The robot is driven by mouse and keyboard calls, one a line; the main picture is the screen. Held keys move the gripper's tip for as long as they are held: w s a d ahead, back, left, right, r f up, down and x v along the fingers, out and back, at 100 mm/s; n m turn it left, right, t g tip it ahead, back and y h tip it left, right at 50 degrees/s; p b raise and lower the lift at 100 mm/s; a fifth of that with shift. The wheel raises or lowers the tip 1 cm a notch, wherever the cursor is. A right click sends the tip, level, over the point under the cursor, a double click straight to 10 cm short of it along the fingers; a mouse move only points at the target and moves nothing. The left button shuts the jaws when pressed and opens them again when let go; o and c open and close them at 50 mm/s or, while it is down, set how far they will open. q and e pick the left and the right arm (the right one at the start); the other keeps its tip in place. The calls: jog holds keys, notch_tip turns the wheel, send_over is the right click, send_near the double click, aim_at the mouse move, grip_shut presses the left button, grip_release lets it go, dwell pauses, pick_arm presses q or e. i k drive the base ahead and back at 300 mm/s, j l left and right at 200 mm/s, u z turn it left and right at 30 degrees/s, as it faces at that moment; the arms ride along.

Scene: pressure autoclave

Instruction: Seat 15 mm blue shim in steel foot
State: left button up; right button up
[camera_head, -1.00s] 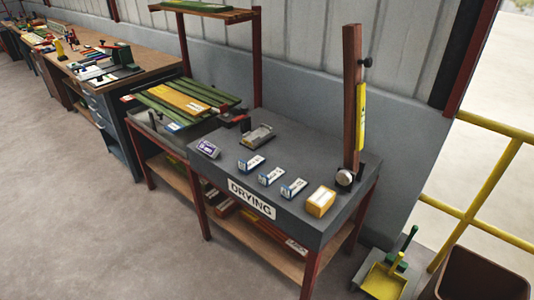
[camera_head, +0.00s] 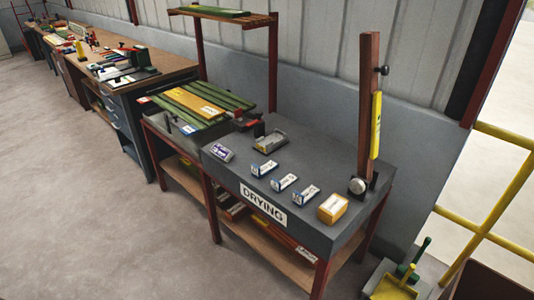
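Several small blue-and-white blocks stand in a row on the dark table marked DRYING; they may be the shims. They are a left one (camera_head: 264,168), a middle one (camera_head: 284,182) and a right one (camera_head: 306,195). Their thickness markings are too small to read. A grey metal piece with a hollow top (camera_head: 269,140) sits behind them; I cannot tell whether it is the steel foot. Neither of my grippers is in view.
The dark table (camera_head: 240,178) also holds a purple-labelled block (camera_head: 221,154), a yellow-orange block (camera_head: 333,208) and an upright wooden post (camera_head: 369,110). Green and yellow boards (camera_head: 195,103) lie to the left. A yellow dustpan (camera_head: 393,287) is at lower right. Floor at left is clear.

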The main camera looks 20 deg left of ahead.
aim_at(266, 145)
jog(key=i+u, duration=0.1)
jog(key=i, duration=0.25)
jog(key=i+l, duration=0.15)
jog(key=i, duration=0.25)
jog(key=i+j+u, duration=0.25)
jog(key=i+j, duration=0.55)
